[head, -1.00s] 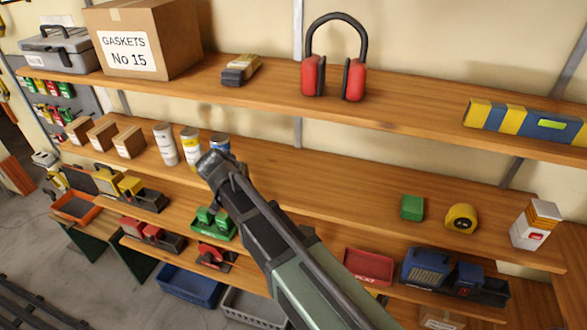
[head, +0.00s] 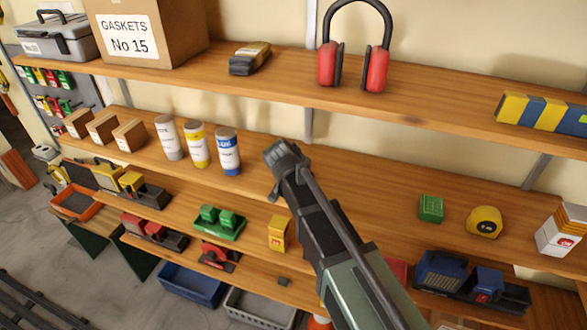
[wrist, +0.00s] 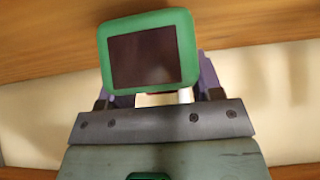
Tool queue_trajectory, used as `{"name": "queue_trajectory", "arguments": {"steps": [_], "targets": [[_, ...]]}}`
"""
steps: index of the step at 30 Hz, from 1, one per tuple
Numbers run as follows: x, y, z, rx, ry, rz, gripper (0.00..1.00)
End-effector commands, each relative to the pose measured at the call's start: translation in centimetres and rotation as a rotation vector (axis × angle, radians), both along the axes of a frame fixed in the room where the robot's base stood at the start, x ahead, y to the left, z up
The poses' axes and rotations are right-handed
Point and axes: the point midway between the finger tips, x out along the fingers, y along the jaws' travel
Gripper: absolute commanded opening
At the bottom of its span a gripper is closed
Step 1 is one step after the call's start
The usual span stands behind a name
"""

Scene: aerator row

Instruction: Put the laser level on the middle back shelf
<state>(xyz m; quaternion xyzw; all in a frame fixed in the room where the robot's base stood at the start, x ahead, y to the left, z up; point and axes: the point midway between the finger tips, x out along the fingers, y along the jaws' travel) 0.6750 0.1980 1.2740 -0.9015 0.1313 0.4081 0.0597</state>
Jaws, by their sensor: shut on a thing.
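In the wrist view a green-framed block with a dark flat face (wrist: 150,60), which I take to be the laser level, sits between the fingers of my gripper (wrist: 157,97). My gripper is shut on it. In the head view the end of my arm is in front of the middle back shelf (head: 360,175), just right of the blue-labelled can. My fingers and the held block cannot be made out there. The stretch of shelf between that can and a small green box is bare where it shows; my arm hides part of it.
On the middle shelf stand a blue-labelled can (head: 228,152) on the left, and a green box (head: 431,208), yellow tape measure (head: 485,222) and white-and-orange box (head: 562,230) on the right. Above is the upper shelf (head: 440,112) with red earmuffs (head: 376,70). A yellow box (head: 278,233) stands below.

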Motion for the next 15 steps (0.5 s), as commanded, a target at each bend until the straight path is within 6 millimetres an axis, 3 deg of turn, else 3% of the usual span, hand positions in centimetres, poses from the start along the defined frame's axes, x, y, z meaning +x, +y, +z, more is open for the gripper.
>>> {"name": "queue_trajectory", "arguments": {"steps": [1,2,14,15], "targets": [[0.01,0.0,-1.57,0.0,-0.001,0.0,0.19],[0.01,0.0,-1.71,0.0,-0.001,0.0,0.19],[0.0,0.0,-1.81,0.0,-0.001,0.0,0.19],[0.0,0.0,-1.64,0.0,0.0,0.0,0.66]]}}
